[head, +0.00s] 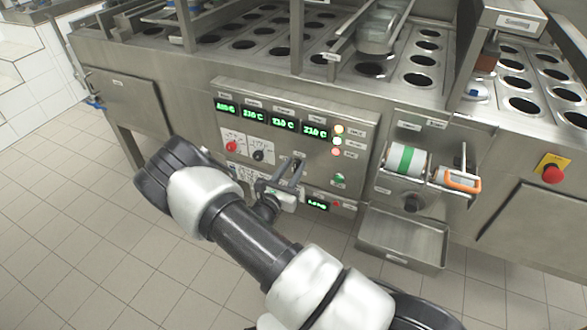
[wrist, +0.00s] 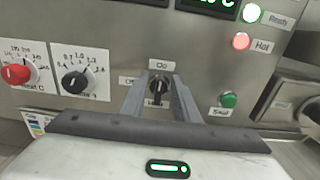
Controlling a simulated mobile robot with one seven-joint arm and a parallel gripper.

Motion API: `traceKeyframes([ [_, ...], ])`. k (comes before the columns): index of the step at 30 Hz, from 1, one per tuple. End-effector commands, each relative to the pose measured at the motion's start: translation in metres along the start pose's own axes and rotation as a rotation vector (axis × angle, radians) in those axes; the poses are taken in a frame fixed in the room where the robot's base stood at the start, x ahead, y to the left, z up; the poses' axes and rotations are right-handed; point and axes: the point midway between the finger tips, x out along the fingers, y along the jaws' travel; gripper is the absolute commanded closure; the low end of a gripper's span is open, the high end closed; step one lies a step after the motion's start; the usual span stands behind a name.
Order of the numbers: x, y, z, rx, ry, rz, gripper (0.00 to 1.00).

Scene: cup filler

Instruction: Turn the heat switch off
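The switch is a small black rotary knob (wrist: 159,86) on the steel control panel (head: 358,113), with its handle pointing roughly upright. A label above it seems to read "On" and one to its left "Off"; the label below it is too blurred to read. My gripper (wrist: 160,82) is open, with one finger on each side of the knob and gaps showing between. In the head view my gripper (head: 281,174) is at the lower middle of the panel, where its fingers hide most of the knob.
A red dial (wrist: 16,74) and a black dial (wrist: 75,82) sit left of the knob. A green button (wrist: 228,100) is to the right, below lit lamps labelled "Ready" and "Hot". A steel tray (head: 400,238) juts out right of the panel, and a red stop button (head: 552,174) is farther right.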

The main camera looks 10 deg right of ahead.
Motion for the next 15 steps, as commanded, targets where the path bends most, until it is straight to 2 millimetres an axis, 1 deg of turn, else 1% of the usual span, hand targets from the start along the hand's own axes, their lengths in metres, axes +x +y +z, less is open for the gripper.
traceKeyframes([
  [7, 0.0011, -0.0001, 0.0003, 0.0, 0.0, 0.0, 0.72],
  [8, 0.0011, -0.0001, 0.0003, 0.0, 0.0, 0.0, 0.75],
  [12, 0.0009, -0.0002, 0.0002, 0.0, 0.0, -0.001, 0.99],
  [15, 0.0009, -0.0001, 0.0001, 0.0, 0.0, -0.001, 1.0],
])
